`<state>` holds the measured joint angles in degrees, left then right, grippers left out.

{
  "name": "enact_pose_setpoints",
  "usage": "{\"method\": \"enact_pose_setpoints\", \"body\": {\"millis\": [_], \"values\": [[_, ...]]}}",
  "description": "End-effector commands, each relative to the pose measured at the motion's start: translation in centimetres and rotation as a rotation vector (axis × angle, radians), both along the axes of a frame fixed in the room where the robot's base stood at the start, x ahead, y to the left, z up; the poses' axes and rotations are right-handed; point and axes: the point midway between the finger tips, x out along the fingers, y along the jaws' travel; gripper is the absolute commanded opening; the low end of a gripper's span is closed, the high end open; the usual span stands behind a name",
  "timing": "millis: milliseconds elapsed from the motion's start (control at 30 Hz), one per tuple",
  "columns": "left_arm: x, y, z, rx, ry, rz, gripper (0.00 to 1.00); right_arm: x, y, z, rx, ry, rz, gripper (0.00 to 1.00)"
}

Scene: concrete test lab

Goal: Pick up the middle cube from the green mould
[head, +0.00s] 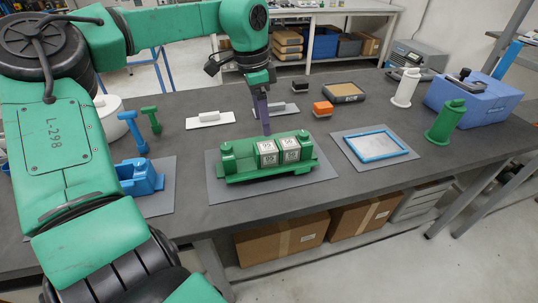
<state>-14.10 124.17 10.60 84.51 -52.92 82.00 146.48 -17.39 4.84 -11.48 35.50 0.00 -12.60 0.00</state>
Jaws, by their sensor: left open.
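The green mould (240,174) sits on a grey mat (217,192) at the middle of the table. Two pale metal cubes with dark markings stand side by side at its middle, a left cube (267,154) and a right cube (289,150). I cannot make out a third cube, so which one counts as the middle cube is unclear. My left gripper (266,132) points down with purple fingers, just above or behind the left cube. It is open, and its fingers overlap from this angle. Whether it touches anything cannot be told. My right gripper is out of view.
A blue mould (142,178) and blue and green stampers stand left. White trowel (210,119), orange block (322,109) and dark tray (345,92) lie behind. A blue frame (376,146), green spool (445,122), white spool (405,88) and blue box (473,101) stand right.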

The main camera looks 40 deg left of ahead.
Motion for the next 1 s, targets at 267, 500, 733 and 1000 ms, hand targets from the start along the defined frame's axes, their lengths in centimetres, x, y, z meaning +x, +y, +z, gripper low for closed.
{"method": "enact_pose_setpoints", "body": {"millis": [267, 500, 733, 1000], "values": [[0.5, -0.4, -5.0, -0.004, 0.003, -0.004, 0.78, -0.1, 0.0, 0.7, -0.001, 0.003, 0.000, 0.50], [0.7, -0.8, -9.3, -0.005, 0.003, -0.004, 0.78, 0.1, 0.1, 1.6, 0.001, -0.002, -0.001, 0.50], [0.9, -0.8, -9.9, -0.003, -0.002, -0.004, 0.78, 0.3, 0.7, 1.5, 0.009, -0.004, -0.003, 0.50], [0.9, -0.8, -9.8, -0.004, -0.003, -0.004, 0.00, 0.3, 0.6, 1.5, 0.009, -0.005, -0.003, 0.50]]}}
